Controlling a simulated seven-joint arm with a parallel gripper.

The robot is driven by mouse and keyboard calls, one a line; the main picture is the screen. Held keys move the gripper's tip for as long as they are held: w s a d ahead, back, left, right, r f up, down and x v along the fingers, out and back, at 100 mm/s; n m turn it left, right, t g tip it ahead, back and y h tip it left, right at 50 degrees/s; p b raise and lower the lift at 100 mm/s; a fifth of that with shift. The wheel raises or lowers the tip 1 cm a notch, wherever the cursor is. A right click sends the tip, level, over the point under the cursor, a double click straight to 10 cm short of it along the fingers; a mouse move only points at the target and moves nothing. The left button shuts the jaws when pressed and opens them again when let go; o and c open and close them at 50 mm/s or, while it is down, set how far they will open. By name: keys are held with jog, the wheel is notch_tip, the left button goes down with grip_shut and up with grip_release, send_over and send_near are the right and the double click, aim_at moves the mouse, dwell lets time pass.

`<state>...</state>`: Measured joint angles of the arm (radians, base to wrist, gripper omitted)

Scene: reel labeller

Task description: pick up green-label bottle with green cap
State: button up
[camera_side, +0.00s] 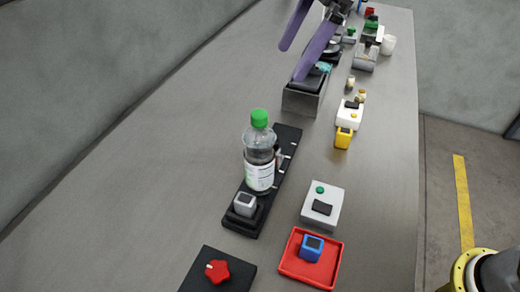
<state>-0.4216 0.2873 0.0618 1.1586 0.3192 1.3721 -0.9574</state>
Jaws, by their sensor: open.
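The bottle with a green cap (259,152) stands upright on a long black base (287,140) near the middle of the table. It is clear with dark contents, and its label looks mostly white with a little green. My gripper (294,62) is at the top of the picture, with two purple fingers spread apart. It is empty and well apart from the bottle, beyond it towards the far end of the table. The bottle hides part of the black base.
A grey box (302,101) stands below my gripper. A small grey cube (245,204) is on the base's near end. A white box (322,206), a red tray (285,264) with a blue cube (311,247), and a red knob (217,270) are nearer. The table's left side is clear.

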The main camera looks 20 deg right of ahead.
aim_at(265, 113)
jog(key=shift+g, duration=0.3)
jog(key=x, duration=0.9)
jog(key=shift+s+a+f, duration=0.1)
jog(key=shift+s+a, duration=0.1)
jog(key=shift+a, duration=0.1)
jog(key=shift+s+x, duration=0.2)
jog(key=shift+x, duration=2.9)
jog(key=shift+d, duration=0.15)
grip_shut()
